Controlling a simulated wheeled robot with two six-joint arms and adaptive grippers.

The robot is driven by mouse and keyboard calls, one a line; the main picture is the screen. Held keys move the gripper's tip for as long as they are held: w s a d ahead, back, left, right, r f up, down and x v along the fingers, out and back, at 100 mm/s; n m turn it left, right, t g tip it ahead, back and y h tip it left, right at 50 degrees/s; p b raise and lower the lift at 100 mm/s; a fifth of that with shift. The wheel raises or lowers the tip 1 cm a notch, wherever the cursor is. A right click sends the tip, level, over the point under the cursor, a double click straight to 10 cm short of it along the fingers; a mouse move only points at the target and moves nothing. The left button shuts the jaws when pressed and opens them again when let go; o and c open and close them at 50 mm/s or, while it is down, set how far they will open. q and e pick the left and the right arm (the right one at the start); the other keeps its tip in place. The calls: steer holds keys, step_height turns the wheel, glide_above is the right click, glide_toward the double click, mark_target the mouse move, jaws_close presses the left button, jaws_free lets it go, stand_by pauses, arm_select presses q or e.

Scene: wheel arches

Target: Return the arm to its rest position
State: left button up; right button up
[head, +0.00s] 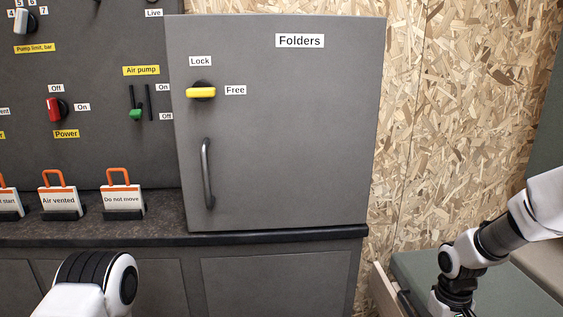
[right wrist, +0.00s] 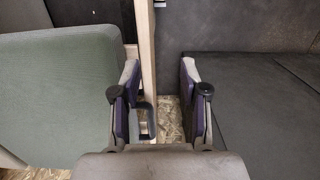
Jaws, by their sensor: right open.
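My right arm (head: 490,240) comes in from the right in the head view, bent downward at the lower right; its fingertips are below the frame edge. In the right wrist view my right gripper (right wrist: 158,95) is open, with its two fingers apart and nothing held between them. A pale upright edge (right wrist: 148,60) shows beyond the gap. Part of my left arm (head: 95,285) shows at the bottom left of the head view. My left gripper is not in view.
A grey cabinet (head: 290,140) labelled Folders is shut, its yellow knob (head: 201,92) turned toward Free. Tags (head: 122,199) stand on the dark counter (head: 270,237). A green padded surface (head: 415,268) lies near my right arm and also shows in the right wrist view (right wrist: 60,95).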

steer(key=s+a+f+g, duration=0.1)
steer(key=s+a+f, duration=0.2)
steer(key=s+f, duration=0.55)
steer(key=s+a+f+m+g, duration=0.1)
steer(key=s+a+f, duration=0.35)
steer(key=s, duration=0.75)
steer(key=s+a+f, duration=0.2)
steer(key=s+f, duration=0.7)
steer(key=s, duration=0.1)
steer(key=w+d+r+t+p, duration=0.1)
steer(key=w+r+t+p, duration=0.2)
steer(key=w, duration=0.2)
step_height(320, 180, up, 25)
steer(key=p, duration=2.4)
steer(key=shift+w+f+m+p, duration=0.15)
steer(key=shift+f+m+p, duration=0.05)
steer(key=shift+m+p, duration=0.15)
steer(key=shift+d, duration=0.1)
